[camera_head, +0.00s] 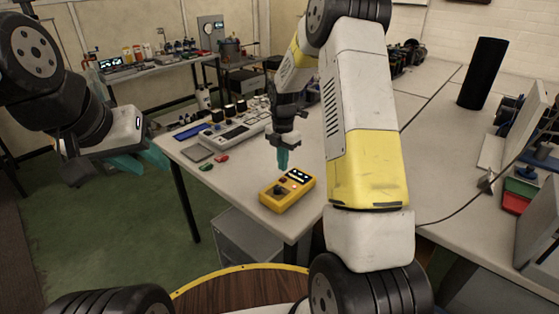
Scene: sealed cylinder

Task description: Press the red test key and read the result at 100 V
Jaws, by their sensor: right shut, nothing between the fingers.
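A yellow tester (272,203) lies on the near corner of the white table. It has a dark knob (280,190), small lit spots on its dark far end, and a small red key (282,180) on its left edge. My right gripper (283,166) points down with its teal fingers together and empty, just above the tester's far left part. I cannot tell whether the fingertips touch it. The tester's reading is too small to make out. My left gripper (143,163) hangs at the left, away from the table, its fingers seen side-on.
Red (222,158) and green (206,167) clips lie left of the tester, near a grey pad (197,152). A bench instrument (238,131) stands behind. A black cylinder (482,73) stands upright on the right table. My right arm hides the middle.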

